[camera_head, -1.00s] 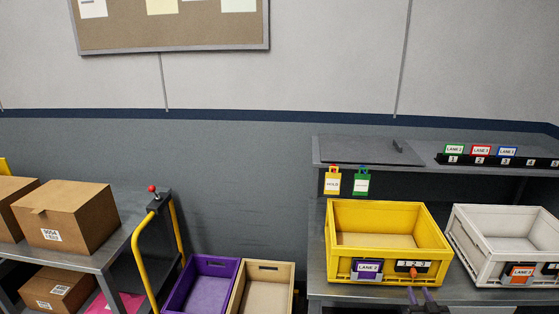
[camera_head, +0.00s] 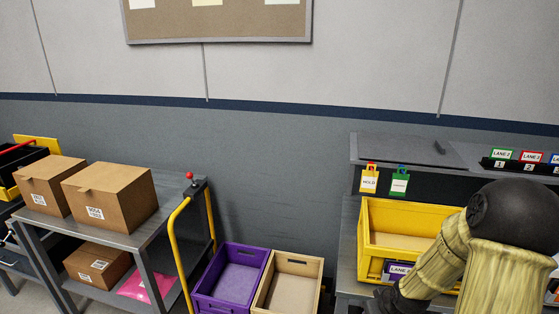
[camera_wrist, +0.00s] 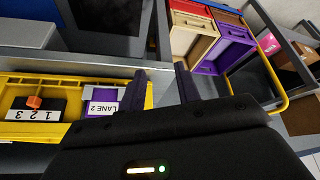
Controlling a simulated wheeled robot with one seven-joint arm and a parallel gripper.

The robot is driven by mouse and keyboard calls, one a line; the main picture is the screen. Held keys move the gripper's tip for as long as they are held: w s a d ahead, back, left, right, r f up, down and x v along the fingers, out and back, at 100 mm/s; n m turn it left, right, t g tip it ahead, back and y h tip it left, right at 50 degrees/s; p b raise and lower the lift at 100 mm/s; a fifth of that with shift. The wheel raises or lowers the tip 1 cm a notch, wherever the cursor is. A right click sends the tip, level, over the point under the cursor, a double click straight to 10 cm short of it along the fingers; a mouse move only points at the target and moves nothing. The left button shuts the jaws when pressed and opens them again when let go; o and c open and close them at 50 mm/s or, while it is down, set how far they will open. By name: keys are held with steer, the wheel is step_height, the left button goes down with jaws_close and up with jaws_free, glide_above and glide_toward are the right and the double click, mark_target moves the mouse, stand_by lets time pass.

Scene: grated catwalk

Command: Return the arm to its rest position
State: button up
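My gripper shows in the wrist view (camera_wrist: 160,85) with its two dark fingers apart and nothing between them. In the head view my arm covers the lower right, and the gripper's fingertips are not clear there. The yellow bin (camera_head: 376,222) sits on the grey bench, partly hidden behind my arm. In the wrist view the yellow bin (camera_wrist: 60,84) is at the left, close to the left finger, with a purple LANE 2 label (camera_wrist: 103,100) and a 1 2 3 card (camera_wrist: 36,108) with an orange clip. I cannot tell whether the finger touches the bin.
A purple bin (camera_head: 211,304) and a tan bin (camera_head: 300,262) stand low, left of the bench. A grey cart (camera_head: 150,235) with a yellow handle carries cardboard boxes (camera_head: 112,196). HOLD (camera_head: 368,182) and green (camera_head: 399,182) tags hang from the bench shelf (camera_head: 420,152).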

steer(key=s+a+r+m+g, duration=0.2)
steer(key=s+a+r, duration=0.8)
steer(key=s, duration=0.2)
steer(key=shift+s+r+m+g+h, duration=0.3)
steer(key=shift+s, duration=0.1)
steer(key=shift+w, duration=0.1)
